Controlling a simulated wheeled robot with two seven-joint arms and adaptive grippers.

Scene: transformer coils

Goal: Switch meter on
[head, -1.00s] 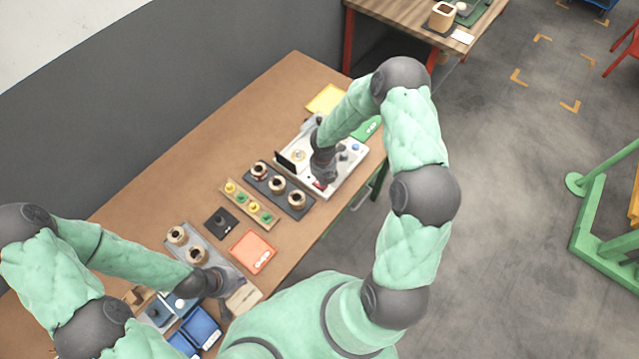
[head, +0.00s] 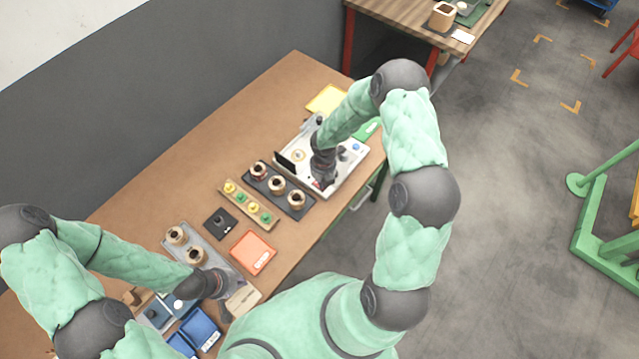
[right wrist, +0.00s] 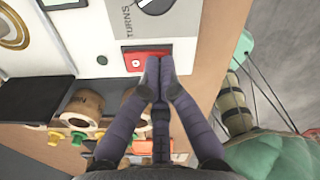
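The meter (head: 346,172) is a white panel device at the far end of the brown table. In the right wrist view its panel (right wrist: 108,45) shows a TURNS label, a dial and a red rocker switch (right wrist: 137,61) with a round white mark. My right gripper (right wrist: 157,60) is shut and empty, with its tips at the right part of the switch, covering it. Contact cannot be told for sure. In the head view my right gripper (head: 322,184) is over the meter's near edge. My left gripper (head: 222,296) is low beside the grey coil tray; its fingers are too small to judge.
A dark tray with several coils (head: 277,184) and a strip of yellow and green pieces (head: 247,203) lie left of the meter. An orange tray (head: 252,252), a black block (head: 220,223) and blue bins (head: 199,328) are nearer. The table's far-left area is clear.

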